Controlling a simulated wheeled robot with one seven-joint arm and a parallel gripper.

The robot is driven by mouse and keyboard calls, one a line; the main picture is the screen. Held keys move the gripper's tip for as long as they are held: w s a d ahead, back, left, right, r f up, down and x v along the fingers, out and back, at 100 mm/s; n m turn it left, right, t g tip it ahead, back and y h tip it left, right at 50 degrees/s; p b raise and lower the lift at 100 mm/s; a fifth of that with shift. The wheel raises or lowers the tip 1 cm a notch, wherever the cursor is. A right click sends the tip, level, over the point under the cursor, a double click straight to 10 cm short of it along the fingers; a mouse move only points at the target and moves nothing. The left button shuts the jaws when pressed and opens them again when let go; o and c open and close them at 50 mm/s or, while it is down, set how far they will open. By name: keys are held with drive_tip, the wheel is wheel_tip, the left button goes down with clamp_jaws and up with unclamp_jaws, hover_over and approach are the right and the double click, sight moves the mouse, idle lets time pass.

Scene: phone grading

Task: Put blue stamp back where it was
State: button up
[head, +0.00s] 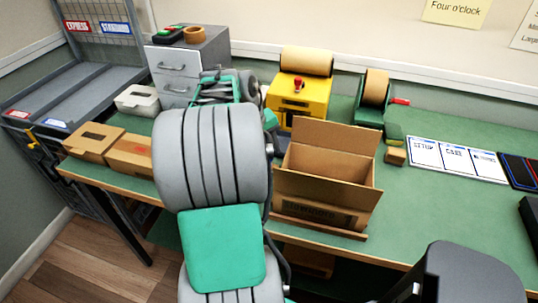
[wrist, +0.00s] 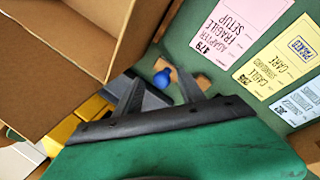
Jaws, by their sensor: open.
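In the wrist view, a rounded blue knob, which looks like the blue stamp (wrist: 162,78), shows beyond my fingertips, beside a small tan wooden block (wrist: 203,81). My gripper (wrist: 159,76) is open, with one dark finger on each side of the blue knob in the picture. I cannot tell how far the knob lies past the fingertips, and its lower part is hard to make out. I cannot make out the blue stamp or my gripper's fingers in the head view, where my own arm covers part of the bench.
An open cardboard box (head: 320,190) stands at the front of the green bench (head: 440,215); it also fills the wrist view's upper left (wrist: 70,35). A yellow dispenser (head: 297,98) and green tape dispenser (head: 372,100) stand behind it. Printed cards (wrist: 245,32) lie at right.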

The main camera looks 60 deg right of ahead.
drive_tip(key=p+v, duration=0.2)
drive_tip(key=v, duration=0.8)
drive_tip(key=w+a+n+t, duration=0.2)
drive_tip(key=w+a, duration=0.6)
drive_tip(key=a, duration=0.1)
drive_tip(key=w+a+f+n+t+y, duration=0.1)
drive_tip(key=a+f+n, duration=0.1)
drive_tip(key=a, duration=1.3)
drive_tip(key=w+a+f+n+t+y, duration=0.1)
drive_tip(key=a+f, duration=0.4)
drive_tip(key=a, duration=1.1)
drive_tip(key=shift+w+n+t+y, duration=0.45)
drive_tip(key=shift+n+t, duration=0.15)
drive_tip(key=shift+n, duration=0.6)
drive_tip(key=shift+a, duration=0.1)
